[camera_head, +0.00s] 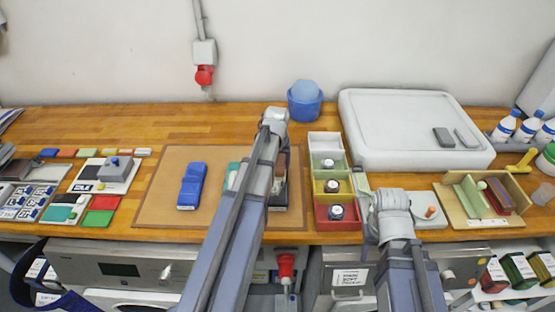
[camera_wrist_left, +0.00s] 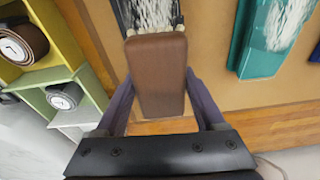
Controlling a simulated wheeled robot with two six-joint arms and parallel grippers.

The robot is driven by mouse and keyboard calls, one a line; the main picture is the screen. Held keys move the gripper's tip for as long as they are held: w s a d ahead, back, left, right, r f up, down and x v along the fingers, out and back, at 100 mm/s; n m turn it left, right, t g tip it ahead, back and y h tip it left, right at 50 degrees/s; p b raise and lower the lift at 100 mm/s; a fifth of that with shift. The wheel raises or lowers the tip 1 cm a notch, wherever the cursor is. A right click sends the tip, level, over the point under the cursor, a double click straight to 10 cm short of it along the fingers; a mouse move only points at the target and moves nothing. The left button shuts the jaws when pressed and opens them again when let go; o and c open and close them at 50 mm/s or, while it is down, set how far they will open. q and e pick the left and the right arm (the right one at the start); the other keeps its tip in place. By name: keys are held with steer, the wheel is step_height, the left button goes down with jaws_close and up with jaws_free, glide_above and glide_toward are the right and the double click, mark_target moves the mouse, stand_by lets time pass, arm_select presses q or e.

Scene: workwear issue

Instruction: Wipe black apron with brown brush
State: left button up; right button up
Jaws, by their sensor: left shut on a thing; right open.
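The brown brush (camera_wrist_left: 158,80) is held between the fingers of my left gripper (camera_wrist_left: 158,95) in the left wrist view. Its front end is over the near part of the black apron (camera_wrist_left: 124,14), which carries white streaks. I cannot tell whether the bristles touch it. In the head view the black apron (camera_head: 279,201) lies on the right part of the brown mat, mostly hidden behind my left arm, which also hides the left gripper's fingers. My right gripper (camera_head: 374,218) is open at the front right, near the table's edge; its fingers are hard to make out.
A teal apron (camera_wrist_left: 262,50) with white marks lies beside the black one, and a blue apron (camera_head: 190,187) further left on the mat (camera_head: 160,205). Compartments with rolled belts (camera_head: 337,226) stand right of the mat. A large white tray (camera_head: 400,120) is behind.

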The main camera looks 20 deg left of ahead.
mark_target(277, 172)
arm_select(q)
steer(key=shift+s+d+f, duration=0.1)
steer(key=shift+s+d, duration=0.15)
steer(key=shift+s, duration=0.3)
steer(key=shift+s, duration=0.1)
steer(key=shift+s+d, duration=0.4)
steer(key=shift+s, duration=0.35)
steer(key=shift+s+d, duration=0.35)
steer(key=shift+s, duration=0.4)
steer(key=shift+s+d+f, duration=0.1)
steer(key=shift+s+d, duration=0.3)
steer(key=shift+s, duration=0.45)
steer(key=shift+s+d, duration=0.4)
steer(key=shift+s, duration=0.45)
steer(key=shift+s, duration=0.1)
steer(key=shift+s+d, duration=0.4)
steer(key=shift+s, duration=0.35)
steer(key=shift+s+d, duration=0.35)
steer(key=shift+s, duration=0.4)
steer(key=shift+w+r, duration=0.1)
steer(key=shift+r, duration=0.15)
